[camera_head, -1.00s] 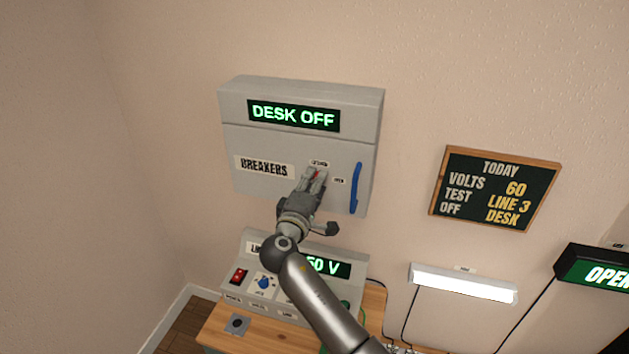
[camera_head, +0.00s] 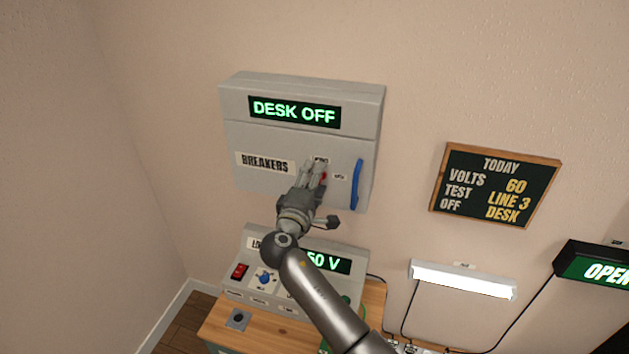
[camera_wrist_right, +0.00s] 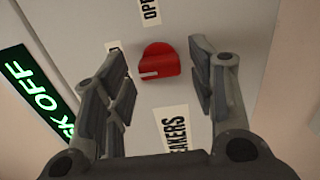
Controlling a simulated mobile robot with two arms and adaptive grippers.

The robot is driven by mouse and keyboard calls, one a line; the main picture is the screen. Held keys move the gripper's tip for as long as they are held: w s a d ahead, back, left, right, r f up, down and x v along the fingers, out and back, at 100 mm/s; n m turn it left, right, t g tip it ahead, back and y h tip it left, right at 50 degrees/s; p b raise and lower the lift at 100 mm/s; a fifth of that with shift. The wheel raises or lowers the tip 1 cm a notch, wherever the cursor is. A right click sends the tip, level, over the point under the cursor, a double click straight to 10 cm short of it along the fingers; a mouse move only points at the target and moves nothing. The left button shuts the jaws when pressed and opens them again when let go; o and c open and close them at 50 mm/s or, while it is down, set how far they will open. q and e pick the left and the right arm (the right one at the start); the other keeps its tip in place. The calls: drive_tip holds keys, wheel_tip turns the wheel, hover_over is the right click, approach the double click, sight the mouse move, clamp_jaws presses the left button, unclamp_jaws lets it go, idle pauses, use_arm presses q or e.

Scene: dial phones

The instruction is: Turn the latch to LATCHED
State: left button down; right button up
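The latch is a red knob (camera_wrist_right: 160,64) with a white mark on the grey breaker panel; it also shows partly in the head view (camera_head: 323,177). In the wrist view the mark is on the knob's left side. The OPEN label (camera_wrist_right: 150,10) is above it in that view, and another label (camera_wrist_right: 113,47) at upper left is mostly hidden by a finger. My right gripper (camera_wrist_right: 162,85) is open, its fingers on either side of the knob with visible gaps. In the head view this gripper (camera_head: 315,168) is at the panel and covers part of the knob. My left gripper is out of view.
The breaker box (camera_head: 245,140) reads DESK OFF and has a blue handle (camera_head: 356,186) right of the knob. Below it a console (camera_head: 238,290) stands on a wooden desk (camera_head: 215,325). A chalkboard (camera_head: 495,187) hangs to the right.

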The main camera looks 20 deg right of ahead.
drive_tip(key=v, duration=1.2)
drive_tip(key=shift+d+f, duration=0.1)
